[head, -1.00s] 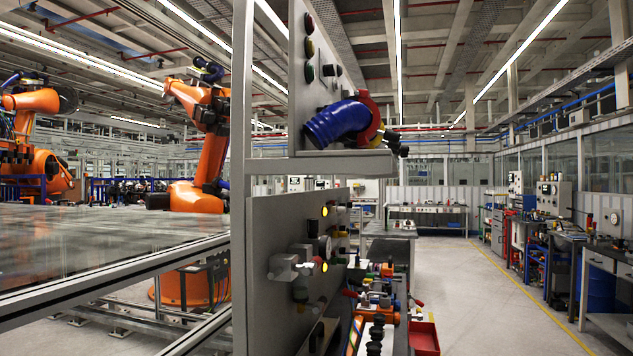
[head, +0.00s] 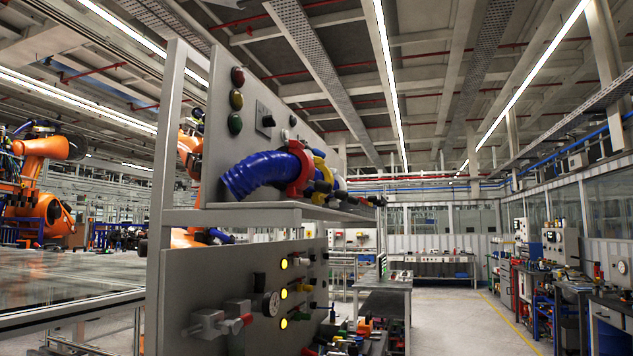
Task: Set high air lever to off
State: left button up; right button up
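A grey control unit stands left of centre, seen at a slant. Its lower panel (head: 215,287) carries three lit yellow lamps in a column, the top one (head: 284,263) highest. A small dark lever or knob (head: 301,262) is beside the top lamp, with similar ones lower down. I cannot tell which of these is the high air lever or its setting. A round gauge (head: 271,304) and a grey fitting with a red part (head: 216,323) sit left of the lamps. Neither of my grippers is in view.
Above the lower panel, a shelf (head: 240,217) holds a blue hose (head: 256,174) with a red collar (head: 299,168). The upper panel has red, yellow and green buttons (head: 236,99) and a black switch (head: 264,118). Benches stand right; the aisle floor (head: 450,325) is clear.

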aim_at(316, 152)
jog(key=i+l, duration=0.1)
jog(key=l, duration=0.3)
jog(key=i+l, duration=0.2)
jog(key=i+l+u, duration=0.1)
jog(key=l, duration=0.35)
jog(key=i+l, duration=0.3)
jog(key=i+l+u, duration=0.1)
jog(key=l, duration=0.25)
jog(key=i+l+u, duration=0.1)
jog(key=i+l, duration=0.35)
jog(key=l, duration=0.25)
jog(key=i+l+u, duration=0.1)
jog(key=i+l, duration=0.4)
jog(key=i+l+u, duration=0.1)
jog(key=i+l, duration=0.4)
jog(key=l, duration=0.15)
